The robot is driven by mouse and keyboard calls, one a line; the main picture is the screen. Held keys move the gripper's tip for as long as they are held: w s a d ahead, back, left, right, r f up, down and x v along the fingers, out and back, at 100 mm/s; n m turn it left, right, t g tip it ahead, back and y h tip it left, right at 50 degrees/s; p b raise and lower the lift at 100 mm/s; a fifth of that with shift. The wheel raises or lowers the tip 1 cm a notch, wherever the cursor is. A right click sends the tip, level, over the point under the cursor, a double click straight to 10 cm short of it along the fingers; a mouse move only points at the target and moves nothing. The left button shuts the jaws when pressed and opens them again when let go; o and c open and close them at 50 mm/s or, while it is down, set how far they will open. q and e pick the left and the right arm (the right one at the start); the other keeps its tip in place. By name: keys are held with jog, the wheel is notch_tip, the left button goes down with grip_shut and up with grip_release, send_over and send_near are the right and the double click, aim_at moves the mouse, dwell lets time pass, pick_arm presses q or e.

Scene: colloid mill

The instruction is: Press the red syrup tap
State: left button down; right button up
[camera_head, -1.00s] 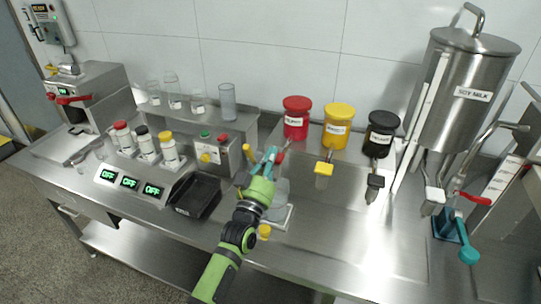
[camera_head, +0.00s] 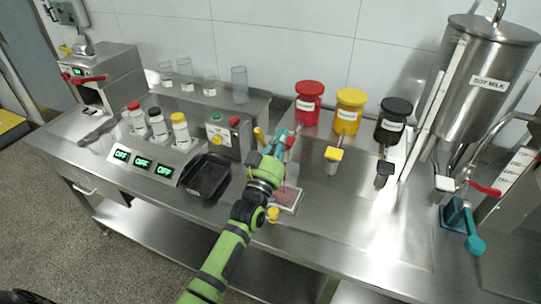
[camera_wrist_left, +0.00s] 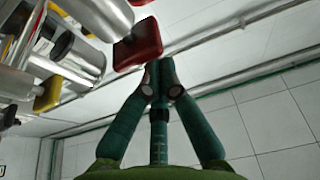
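The red syrup jar (camera_head: 308,103) stands first in a row at the back of the counter. Its red tap (camera_head: 291,141) is below it, partly hidden by my left gripper (camera_head: 281,140). In the left wrist view the red tap (camera_wrist_left: 138,45) is just beyond the fingertips of my left gripper (camera_wrist_left: 160,74). The two teal fingers come together at the tips, with nothing seen between them. I cannot tell for sure whether they touch the tap. A clear cup with reddish content (camera_head: 285,194) stands below the tap, partly behind my arm. My right gripper is not in view.
The yellow jar (camera_head: 347,112) and black jar (camera_head: 393,121) stand to the right, with their own taps. A soy milk tank (camera_head: 483,80) is farther right. A black tray (camera_head: 207,176) and several shaker bottles are left of my arm. The counter's right middle is clear.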

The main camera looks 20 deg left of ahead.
pick_arm(q)
jog(key=r+b+v, duration=0.2)
jog(key=b+v, duration=0.2)
jog(key=v, duration=0.5)
jog(key=shift+s+f, duration=0.2)
jog(key=shift+s, duration=0.45)
jog(key=shift+w, duration=0.1)
jog(key=shift+d, duration=0.1)
dwell(0.5)
